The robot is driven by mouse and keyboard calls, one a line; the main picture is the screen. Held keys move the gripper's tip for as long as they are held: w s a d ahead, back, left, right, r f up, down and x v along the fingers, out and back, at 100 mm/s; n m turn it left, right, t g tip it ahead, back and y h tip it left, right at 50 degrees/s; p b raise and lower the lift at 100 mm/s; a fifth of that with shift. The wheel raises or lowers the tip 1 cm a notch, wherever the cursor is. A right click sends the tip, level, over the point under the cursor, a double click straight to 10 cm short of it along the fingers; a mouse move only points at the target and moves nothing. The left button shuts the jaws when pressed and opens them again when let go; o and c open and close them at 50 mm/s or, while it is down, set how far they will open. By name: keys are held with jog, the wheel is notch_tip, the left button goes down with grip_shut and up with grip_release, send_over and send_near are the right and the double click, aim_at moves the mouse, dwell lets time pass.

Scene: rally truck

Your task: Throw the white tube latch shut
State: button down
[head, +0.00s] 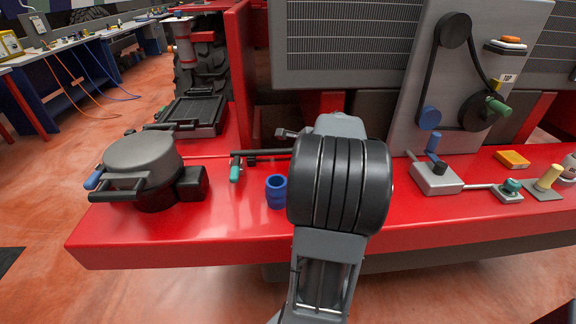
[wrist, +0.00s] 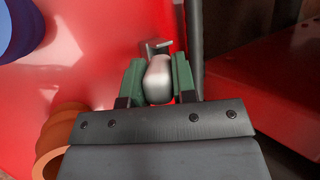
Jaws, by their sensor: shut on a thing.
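The white tube latch (wrist: 158,76) shows in the wrist view as a pale rounded knob in front of a small grey bracket (wrist: 160,46). My gripper (wrist: 157,85) has its two green-padded fingers closed on the knob, one on each side. The lower end of the knob lies between the fingers near the gripper body. In the head view my arm's large black joint hides the latch and the fingers.
A dark tube (wrist: 194,45) runs close beside the right finger. A blue cup (head: 277,191) stands on the red deck (head: 240,228) left of my arm. An orange-brown ring (wrist: 60,140) lies near the gripper's left side. A grey-lidded pot (head: 141,155) stands farther left, and a grey valve box (head: 435,178) right.

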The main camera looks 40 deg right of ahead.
jog(key=shift+s+a+f+t+h+b, duration=0.15)
jog(key=shift+t+b, duration=0.1)
jog(key=shift+b, duration=0.25)
jog(key=shift+s+d+t+h+b, duration=0.15)
jog(key=shift+t+b, duration=0.1)
jog(key=shift+b, duration=0.25)
jog(key=shift+w+a, duration=0.1)
jog(key=c, duration=0.9)
grip_release()
jog(key=p+v, duration=0.1)
jog(key=v, duration=1.3)
jog(key=shift+w+p, duration=0.1)
jog(key=shift+p, duration=0.2)
